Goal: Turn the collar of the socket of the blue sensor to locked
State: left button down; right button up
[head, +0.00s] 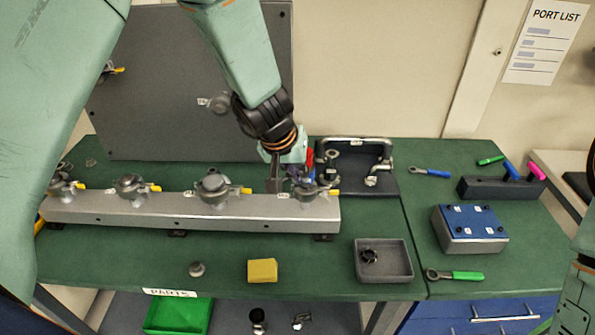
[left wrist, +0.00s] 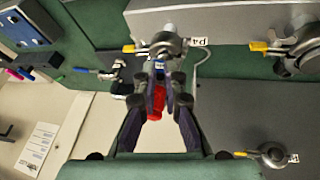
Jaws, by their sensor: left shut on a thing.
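A grey rail (head: 150,212) carries several round sockets with yellow-tipped levers. My left gripper (head: 296,185) is at the rail's right-end socket, which the left wrist view shows as a grey round fitting (left wrist: 172,40) beside a label reading P4. Its fingers (left wrist: 160,68) are closed together at the collar and hide most of it. The yellow-tipped lever (head: 333,192) points right in the head view. A red part (left wrist: 156,104) shows between the fingers. My right gripper is not in view.
A grey tray (head: 401,278) with a dark ring, a yellow block (head: 262,271) and a grey knob (head: 197,269) lie in front of the rail. A blue-topped box (head: 467,222) stands right. A dark plate with a metal handle (head: 352,143) stands close behind the gripper.

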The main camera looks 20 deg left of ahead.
pick_arm(q)
jog(key=w+a+m+g+h+b, duration=0.3)
jog(key=w+a+m+g+b, duration=0.2)
jog(key=m, duration=1.1)
jog(key=shift+w+a+m+g+b, duration=0.25)
jog(key=shift+m+g+b, duration=0.15)
dwell(0.4)
dwell(0.5)
jog(key=c, duration=1.4)
grip_release()
jog(key=shift+d, duration=0.1)
jog(key=shift+c, duration=0.2)
